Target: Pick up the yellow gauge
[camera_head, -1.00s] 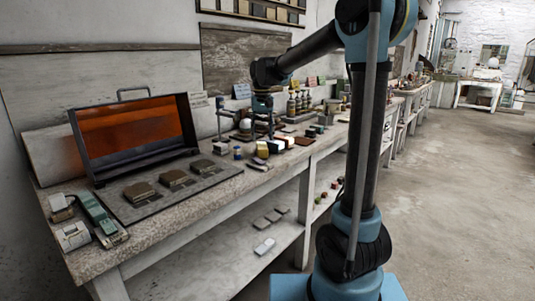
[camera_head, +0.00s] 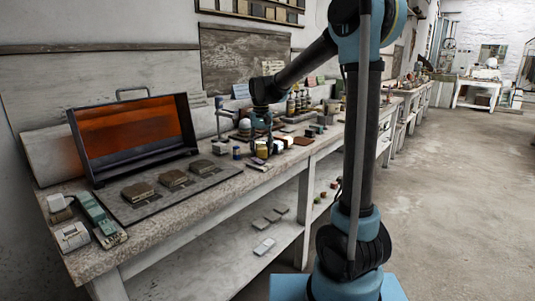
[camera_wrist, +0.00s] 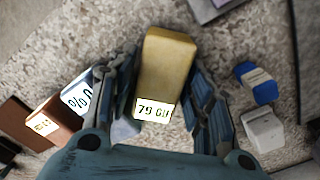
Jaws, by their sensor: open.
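The yellow gauge (camera_wrist: 168,62) is a block with a lit display reading what looks like "79 GU". It lies on the speckled benchtop between the fingers of my gripper (camera_wrist: 164,82) in the wrist view. My gripper is open, one finger on each side of the gauge; I cannot tell if either touches it. In the head view my gripper (camera_head: 261,138) is low over the bench, and the yellow gauge (camera_head: 262,150) shows small and partly covered below it.
Left of my gripper in the wrist view are a white-faced gauge (camera_wrist: 78,98) and a brown one (camera_wrist: 48,125). On the right are a blue-and-white bottle (camera_wrist: 256,84) and a white block (camera_wrist: 263,130). An orange-lit booth (camera_head: 130,132) stands along the bench.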

